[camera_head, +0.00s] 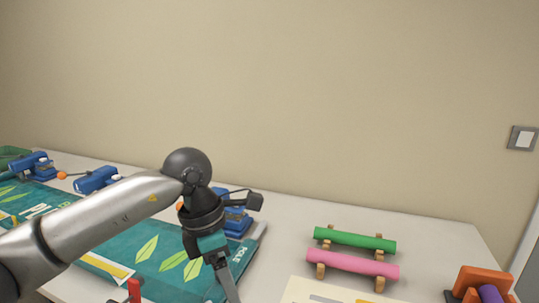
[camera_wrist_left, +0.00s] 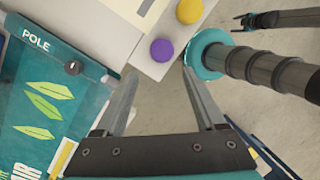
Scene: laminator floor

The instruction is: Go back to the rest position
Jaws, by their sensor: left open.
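My left arm comes in from the left in the head view, across the table. Its left gripper (camera_head: 225,278) hangs down at the bottom of the picture, over the right part of a teal sheet with leaf shapes (camera_head: 150,250). In the left wrist view the two fingers of the left gripper (camera_wrist_left: 163,90) stand apart with nothing between them. At the top right of the left wrist view, a dark gripper that looks like my right gripper (camera_wrist_left: 254,21) is over the grey floor. It is small, and its jaw opening cannot be made out.
Blue devices (camera_head: 97,180) stand along the table's back edge. A green roll (camera_head: 355,239) and a pink roll (camera_head: 352,265) lie on wooden supports. An orange holder (camera_head: 484,279) stands at the right. Purple (camera_wrist_left: 161,50) and yellow (camera_wrist_left: 190,11) round ends show near the table edge.

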